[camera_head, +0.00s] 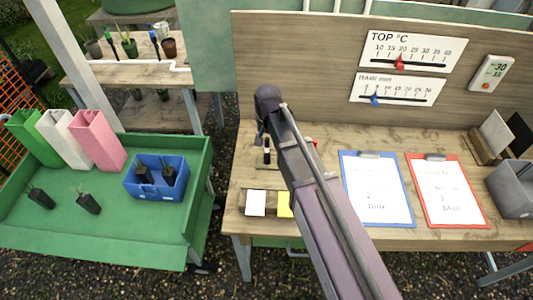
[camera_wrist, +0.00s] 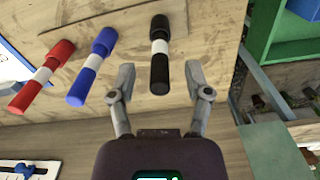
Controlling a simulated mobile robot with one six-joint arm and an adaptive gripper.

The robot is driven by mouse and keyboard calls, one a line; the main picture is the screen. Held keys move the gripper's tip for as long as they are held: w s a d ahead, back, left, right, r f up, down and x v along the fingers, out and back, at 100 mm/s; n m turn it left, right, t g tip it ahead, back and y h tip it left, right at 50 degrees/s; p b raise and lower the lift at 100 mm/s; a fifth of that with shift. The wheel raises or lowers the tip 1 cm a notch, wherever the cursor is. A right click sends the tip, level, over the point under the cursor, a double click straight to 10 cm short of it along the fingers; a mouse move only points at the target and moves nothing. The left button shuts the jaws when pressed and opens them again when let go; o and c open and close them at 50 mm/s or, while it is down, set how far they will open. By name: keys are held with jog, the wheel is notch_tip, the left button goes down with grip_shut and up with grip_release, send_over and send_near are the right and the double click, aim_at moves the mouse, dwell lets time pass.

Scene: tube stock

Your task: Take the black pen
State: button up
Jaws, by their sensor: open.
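The black pen (camera_wrist: 160,68), with a white band, stands between the two open fingers of my gripper (camera_wrist: 159,82) in the wrist view. No finger visibly touches it. In the head view the black pen (camera_head: 266,151) shows on the wooden bench just left of my arm. My gripper is mostly hidden behind my arm there, with a part near the pen (camera_head: 260,138). A blue pen (camera_wrist: 91,67) and a red pen (camera_wrist: 41,76), each with a white band, stand beside it in the wrist view.
The wooden bench (camera_head: 330,142) carries a blue clipboard (camera_head: 376,224), a red clipboard (camera_head: 447,224) and white and yellow cards (camera_head: 256,203). A board with two scales (camera_head: 300,60) rises behind. A green cart (camera_head: 110,235) with a blue crate (camera_head: 157,190) stands left.

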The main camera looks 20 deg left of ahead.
jog(key=shift+f+b, duration=0.55)
jog(key=shift+f, duration=0.3)
jog(key=shift+c, duration=0.2)
grip_shut()
